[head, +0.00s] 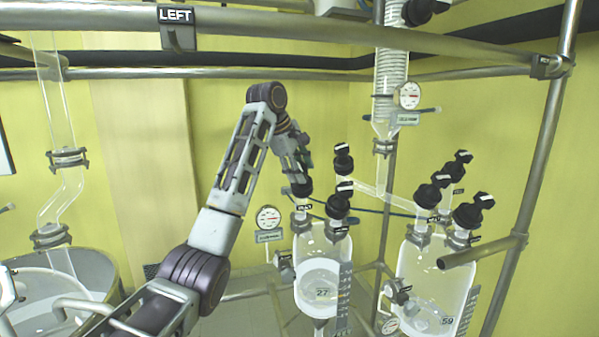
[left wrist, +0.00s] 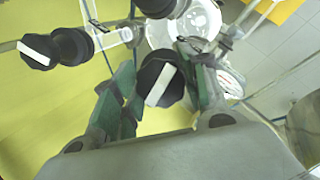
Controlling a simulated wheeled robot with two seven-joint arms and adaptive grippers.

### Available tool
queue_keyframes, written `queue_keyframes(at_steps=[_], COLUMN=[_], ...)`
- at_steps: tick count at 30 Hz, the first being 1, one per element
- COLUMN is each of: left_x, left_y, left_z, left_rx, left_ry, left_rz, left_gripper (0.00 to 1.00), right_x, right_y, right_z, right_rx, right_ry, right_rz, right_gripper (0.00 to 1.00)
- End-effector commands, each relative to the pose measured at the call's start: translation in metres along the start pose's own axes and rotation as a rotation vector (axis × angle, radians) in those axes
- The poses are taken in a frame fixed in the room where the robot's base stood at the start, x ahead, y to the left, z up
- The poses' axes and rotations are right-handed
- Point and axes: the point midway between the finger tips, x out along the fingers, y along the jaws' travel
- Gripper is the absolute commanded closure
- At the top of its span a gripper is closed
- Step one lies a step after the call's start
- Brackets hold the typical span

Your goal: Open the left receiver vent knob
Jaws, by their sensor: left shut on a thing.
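The left receiver (head: 316,243) is a glass vessel in the middle of the head view, with several black knobs on top. My left gripper (head: 302,181) comes down from above on its left top knob (head: 303,190), which has a small label below it. In the left wrist view this black knob with a white bar (left wrist: 161,83) sits between the two green-padded fingers, and the left gripper (left wrist: 160,88) is shut on it. The white bar lies tilted in that view. The finger contact is partly hidden in the head view. My right gripper is not in view.
Other black knobs (head: 340,203) stand close beside the gripped one. A second receiver (head: 432,285) with similar knobs is at the right. A round gauge (head: 268,218) is left of the left receiver. A metal rail (head: 300,35) crosses above my arm.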

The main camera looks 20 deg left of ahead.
Motion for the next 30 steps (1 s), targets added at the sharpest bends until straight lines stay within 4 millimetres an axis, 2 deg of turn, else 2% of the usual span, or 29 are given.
queue_keyframes(at_steps=[14, 30], left_x=[-0.0005, -0.0016], left_y=[0.0010, 0.0020], left_z=[0.0009, 0.0009], left_rx=[-0.436, -0.880], left_ry=[-0.003, -0.003], left_rz=[0.125, 0.248], left_gripper=[0.80, 0.80], right_x=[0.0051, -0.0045], right_y=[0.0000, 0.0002], right_z=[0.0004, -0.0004], right_rx=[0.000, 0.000], right_ry=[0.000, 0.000], right_rz=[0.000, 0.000], right_gripper=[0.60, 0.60])
